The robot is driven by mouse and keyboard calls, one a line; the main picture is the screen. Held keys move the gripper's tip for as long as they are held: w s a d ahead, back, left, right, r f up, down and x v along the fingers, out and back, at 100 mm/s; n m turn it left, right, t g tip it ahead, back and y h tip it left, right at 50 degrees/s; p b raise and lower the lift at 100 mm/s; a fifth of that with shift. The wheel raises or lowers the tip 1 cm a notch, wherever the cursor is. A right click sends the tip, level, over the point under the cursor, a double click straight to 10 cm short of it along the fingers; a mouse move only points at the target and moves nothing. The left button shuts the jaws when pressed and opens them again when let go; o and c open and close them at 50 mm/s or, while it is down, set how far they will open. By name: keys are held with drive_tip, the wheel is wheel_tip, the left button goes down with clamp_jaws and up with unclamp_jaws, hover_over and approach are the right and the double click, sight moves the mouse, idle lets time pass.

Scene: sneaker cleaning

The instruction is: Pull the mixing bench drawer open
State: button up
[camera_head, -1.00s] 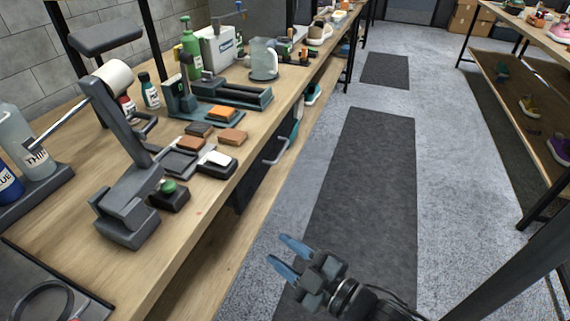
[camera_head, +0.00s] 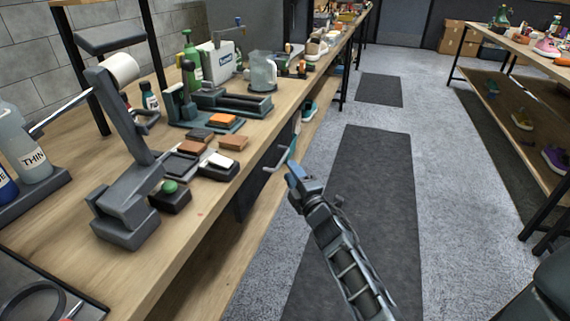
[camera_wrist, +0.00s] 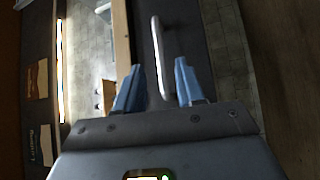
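The mixing bench drawer has a dark front (camera_head: 254,186) under the bench's wooden top and looks shut. Its grey bar handle (camera_head: 276,161) sticks out toward the aisle. My gripper (camera_head: 291,172) is right by the handle, its blue fingers partly hidden by its own body. In the wrist view my gripper (camera_wrist: 158,66) is open, and the handle (camera_wrist: 158,45) runs lengthwise between the two blue fingers, with a gap visible on each side. Whether the fingers reach past the bar in depth is hard to tell.
The mixing bench top (camera_head: 190,235) holds a press-like stand (camera_head: 125,150), several brushes or blocks and bottles. A dark floor mat (camera_head: 355,200) lies in the clear aisle. A shoe shelf (camera_head: 515,120) stands at the right.

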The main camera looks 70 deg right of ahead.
drive_tip(key=shift+x, duration=2.65)
drive_tip(key=shift+c, duration=0.4)
clamp_jaws()
